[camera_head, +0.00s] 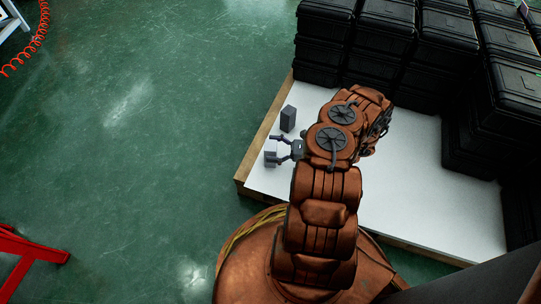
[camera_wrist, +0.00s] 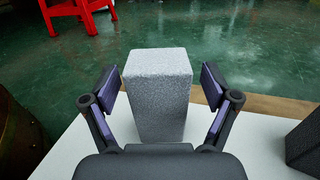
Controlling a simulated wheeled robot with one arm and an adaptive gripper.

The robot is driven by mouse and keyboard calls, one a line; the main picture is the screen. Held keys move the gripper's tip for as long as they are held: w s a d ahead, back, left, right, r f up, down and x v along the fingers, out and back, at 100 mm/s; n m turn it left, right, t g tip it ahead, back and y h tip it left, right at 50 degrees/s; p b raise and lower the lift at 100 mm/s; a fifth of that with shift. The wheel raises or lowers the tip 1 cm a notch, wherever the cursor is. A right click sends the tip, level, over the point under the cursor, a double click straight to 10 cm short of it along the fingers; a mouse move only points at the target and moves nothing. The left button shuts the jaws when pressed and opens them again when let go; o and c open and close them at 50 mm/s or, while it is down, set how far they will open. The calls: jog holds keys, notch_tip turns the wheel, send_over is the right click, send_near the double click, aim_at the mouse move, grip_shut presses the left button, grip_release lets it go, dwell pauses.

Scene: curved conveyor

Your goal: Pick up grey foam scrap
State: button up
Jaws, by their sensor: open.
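A grey foam block (camera_wrist: 158,95) stands upright on the white platform top (camera_head: 420,200), near its left edge. It also shows small in the head view (camera_head: 270,158). My gripper (camera_wrist: 162,88) is open, with one finger on each side of the grey block. Gaps show between the fingers and the block in the wrist view, and the lower part of the block is hidden behind my gripper's body. In the head view my gripper (camera_head: 276,149) is low over the platform at the block.
A darker block (camera_head: 288,118) stands just behind on the platform; it shows at the right edge of the wrist view (camera_wrist: 305,145). Stacked black cases (camera_head: 400,45) fill the back and right. A red stand (camera_head: 30,255) is on the green floor, which is otherwise largely clear at left.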

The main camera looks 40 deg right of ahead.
jog(key=shift+b+x, duration=0.55)
jog(key=shift+x, duration=0.95)
jog(key=c, duration=0.9)
